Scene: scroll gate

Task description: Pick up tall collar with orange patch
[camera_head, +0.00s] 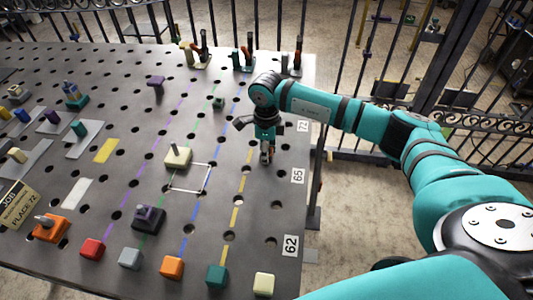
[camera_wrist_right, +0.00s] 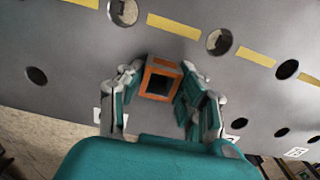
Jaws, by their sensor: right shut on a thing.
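The collar with orange (camera_wrist_right: 160,78) is a square piece with orange edges and a dark square opening. In the right wrist view it sits between the fingers of my right gripper (camera_wrist_right: 158,92), which is shut on it. In the head view my right gripper (camera_head: 266,152) points down at the right part of the perforated grey table (camera_head: 130,185). The collar is mostly hidden there by the fingers. I cannot tell whether it touches the table. My left gripper is not in view.
A cream block with a peg (camera_head: 178,157) stands left of my gripper, beside a white outlined square (camera_head: 190,190). Several coloured blocks line the front edge, including an orange one (camera_head: 172,267). Tool holders (camera_head: 243,60) stand at the back. A black fence (camera_head: 350,50) runs behind the table.

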